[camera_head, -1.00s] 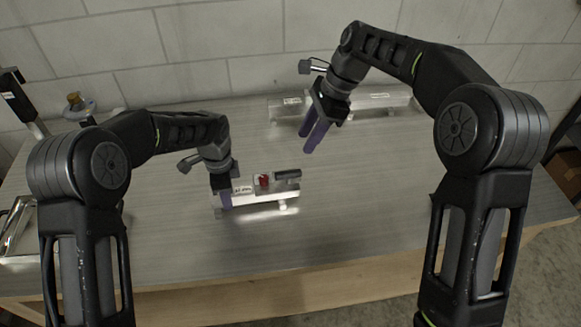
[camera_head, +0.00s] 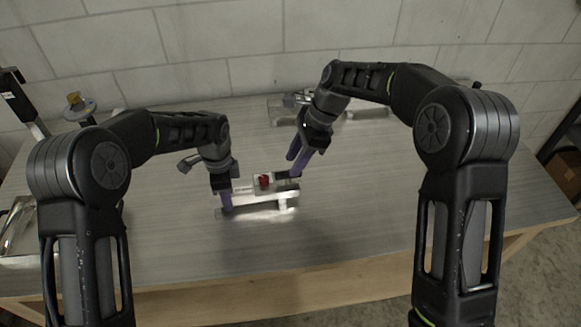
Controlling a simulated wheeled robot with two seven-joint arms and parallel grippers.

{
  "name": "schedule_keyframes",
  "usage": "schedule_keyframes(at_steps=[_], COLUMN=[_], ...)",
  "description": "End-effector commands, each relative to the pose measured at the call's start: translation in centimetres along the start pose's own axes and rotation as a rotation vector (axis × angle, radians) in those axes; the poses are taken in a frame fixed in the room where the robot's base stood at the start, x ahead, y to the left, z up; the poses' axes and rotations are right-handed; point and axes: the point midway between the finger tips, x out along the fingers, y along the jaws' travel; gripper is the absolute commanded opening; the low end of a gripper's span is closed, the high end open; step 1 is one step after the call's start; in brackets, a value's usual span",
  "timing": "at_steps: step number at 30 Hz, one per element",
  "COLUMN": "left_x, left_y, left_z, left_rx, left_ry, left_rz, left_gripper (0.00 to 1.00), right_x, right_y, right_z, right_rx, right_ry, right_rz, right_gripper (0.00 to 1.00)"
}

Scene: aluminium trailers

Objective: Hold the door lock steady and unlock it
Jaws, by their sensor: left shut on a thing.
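The door lock (camera_head: 262,194) is a light metal block on the table, with a red part (camera_head: 264,181) on its top and a dark part at its right end. My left gripper (camera_head: 226,200) is shut on the left end of the lock. My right gripper (camera_head: 298,166) is just above the right end of the lock, with its purple fingers pointing down and left. The fingers partly cover the dark right end. I cannot tell whether they touch it, or how far they are apart.
The grey table (camera_head: 350,220) is clear in front and to the right. A metal trailer part (camera_head: 366,108) lies at the back, partly behind my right arm. A shiny metal item (camera_head: 20,232) is at the left edge. A block wall stands behind.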

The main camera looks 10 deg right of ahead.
Motion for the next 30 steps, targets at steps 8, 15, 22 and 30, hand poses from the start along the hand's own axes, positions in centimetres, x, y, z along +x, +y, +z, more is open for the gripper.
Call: schedule_keyframes(at_steps=[8, 15, 22, 30], left_x=[-0.1, -0.1, -0.1, -0.1], left_y=[-0.1, -0.1, -0.1, -0.1], left_z=[0.0, 0.0, 0.0, 0.0], left_rx=[-0.001, -0.001, -0.001, 0.000], left_ry=[0.001, 0.001, 0.001, 0.001], left_rz=[-0.002, -0.002, -0.002, -0.002], left_gripper=[0.00, 0.00, 0.00, 0.00], right_x=[3.1, 3.3, 3.3, 3.2], right_y=[0.0, 0.0, 0.0, 0.0], right_z=[0.0, 0.0, 0.0, 0.0], right_rx=[0.001, 0.001, 0.000, 0.000], right_ry=[0.000, 0.000, 0.000, 0.000], right_rz=[0.000, -0.001, -0.001, -0.001], right_gripper=[0.38, 0.38, 0.24, 0.02])
